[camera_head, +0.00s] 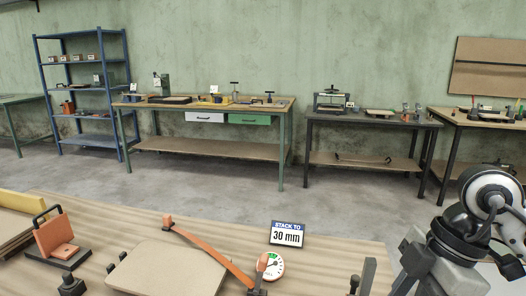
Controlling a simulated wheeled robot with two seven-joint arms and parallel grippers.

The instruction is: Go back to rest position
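A light brown board (165,272) lies on the wooden worktop in front of me, cut by the lower frame edge. My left gripper is not in view.
An orange block with a black handle (55,237) stands at the left of the worktop (330,247). A dark grey post (368,276) rises near my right arm. Benches (205,147) and a blue shelf (88,95) stand along the far wall, across open floor.

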